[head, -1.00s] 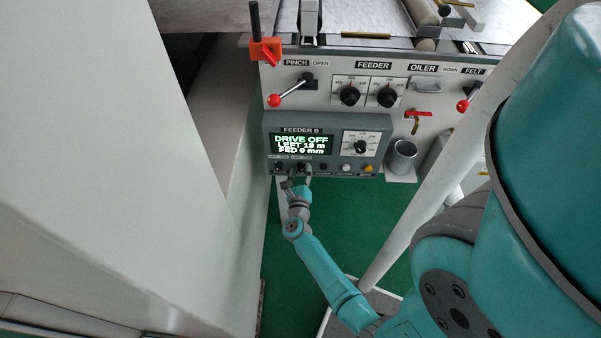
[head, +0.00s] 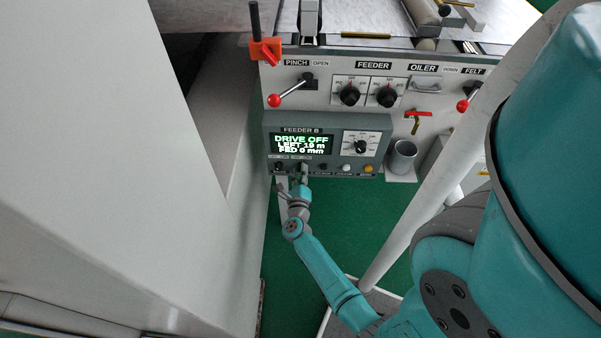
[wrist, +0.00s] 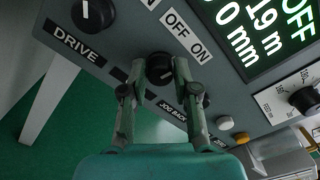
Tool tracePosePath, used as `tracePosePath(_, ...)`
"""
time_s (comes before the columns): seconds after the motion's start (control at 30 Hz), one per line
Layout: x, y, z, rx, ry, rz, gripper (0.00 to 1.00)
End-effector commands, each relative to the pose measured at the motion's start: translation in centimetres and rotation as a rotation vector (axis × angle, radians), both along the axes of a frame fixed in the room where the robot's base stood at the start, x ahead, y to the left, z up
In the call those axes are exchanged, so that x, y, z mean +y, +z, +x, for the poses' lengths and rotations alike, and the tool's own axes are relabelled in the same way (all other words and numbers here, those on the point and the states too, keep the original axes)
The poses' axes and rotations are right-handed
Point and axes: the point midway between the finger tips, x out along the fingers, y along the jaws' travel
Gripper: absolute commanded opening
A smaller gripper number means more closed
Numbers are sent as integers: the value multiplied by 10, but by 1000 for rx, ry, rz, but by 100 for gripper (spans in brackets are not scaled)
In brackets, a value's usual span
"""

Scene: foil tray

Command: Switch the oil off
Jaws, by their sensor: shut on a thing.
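The grey control panel (head: 327,122) reads DRIVE OFF, LEFT 19 m, FED 0 mm on its screen. A black rotary knob (wrist: 159,60) with OFF and ON printed above it sits right of the DRIVE knob (wrist: 93,14) in the wrist view. My gripper (wrist: 163,72) is shut on this second knob, a finger on each side. The fingers hide most of the label under it, and I cannot clearly tell which way its pointer is set. In the head view my gripper (head: 300,179) is at the panel's lower left edge.
A white button (wrist: 225,123) and an amber button (wrist: 241,138) lie to the right on the panel. A red lever (head: 273,100), feeder dials (head: 350,95) and a metal cup (head: 402,155) are nearby. Green floor is clear below the panel.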

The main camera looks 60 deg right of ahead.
Motion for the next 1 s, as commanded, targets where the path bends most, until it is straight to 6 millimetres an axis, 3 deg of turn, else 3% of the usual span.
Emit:
tracePosePath(0.6, 0, -1, 1, 506, 2, -210, 0)
tracePosePath(1.0, 1, -2, 2, 671, 2, -278, 0)
